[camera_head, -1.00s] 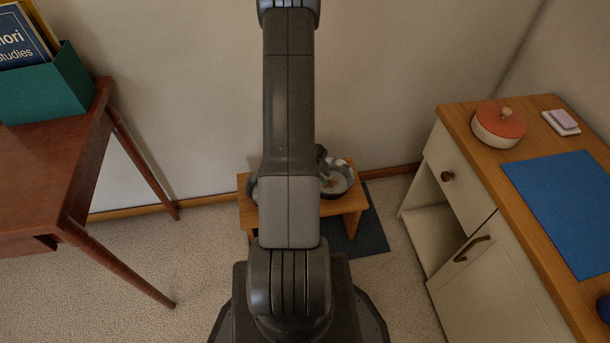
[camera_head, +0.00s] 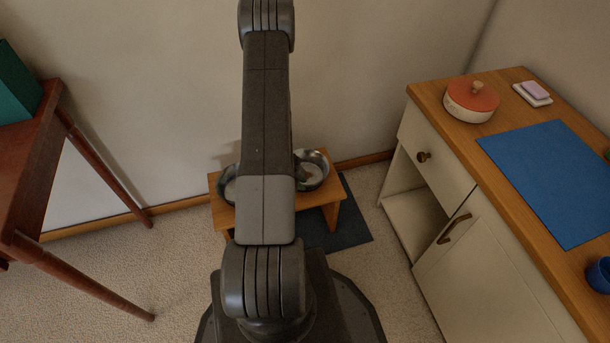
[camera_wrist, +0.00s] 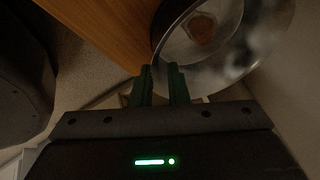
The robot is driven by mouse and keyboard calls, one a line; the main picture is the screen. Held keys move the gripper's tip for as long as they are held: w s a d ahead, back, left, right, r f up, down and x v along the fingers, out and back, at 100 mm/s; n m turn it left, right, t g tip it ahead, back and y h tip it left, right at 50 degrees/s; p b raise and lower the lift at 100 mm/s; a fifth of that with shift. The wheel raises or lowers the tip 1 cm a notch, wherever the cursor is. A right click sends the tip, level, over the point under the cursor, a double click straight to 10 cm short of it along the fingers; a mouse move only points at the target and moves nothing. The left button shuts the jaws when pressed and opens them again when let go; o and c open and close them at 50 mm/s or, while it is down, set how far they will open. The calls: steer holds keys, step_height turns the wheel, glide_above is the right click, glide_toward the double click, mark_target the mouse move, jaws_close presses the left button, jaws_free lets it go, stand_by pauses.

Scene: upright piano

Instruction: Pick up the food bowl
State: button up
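Two shiny metal bowls sit on a small wooden stand (camera_head: 318,196) by the wall in the head view. The right bowl (camera_head: 315,170) is partly behind my arm; the left bowl (camera_head: 228,186) is mostly hidden by it. In the wrist view a metal bowl (camera_wrist: 240,55) with a round brownish patch inside fills the top right. I cannot tell for sure which bowl it is. My gripper (camera_wrist: 161,72) shows two green fingers, parted, with their tips at this bowl's near rim. Nothing is clearly clamped between them.
A dark mat (camera_head: 340,225) lies under the stand. A white cabinet (camera_head: 480,260) with a wooden top stands at right, carrying an orange-lidded pot (camera_head: 471,100) and a blue mat (camera_head: 555,180). A reddish wooden table (camera_head: 35,180) stands at left. Carpet lies between.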

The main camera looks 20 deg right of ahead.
steer(key=b+x, duration=0.1)
steer(key=x, duration=0.3)
steer(key=shift+s+a, duration=0.1)
steer(key=shift+a, duration=0.1)
jaws_close()
steer(key=shift+r, duration=0.1)
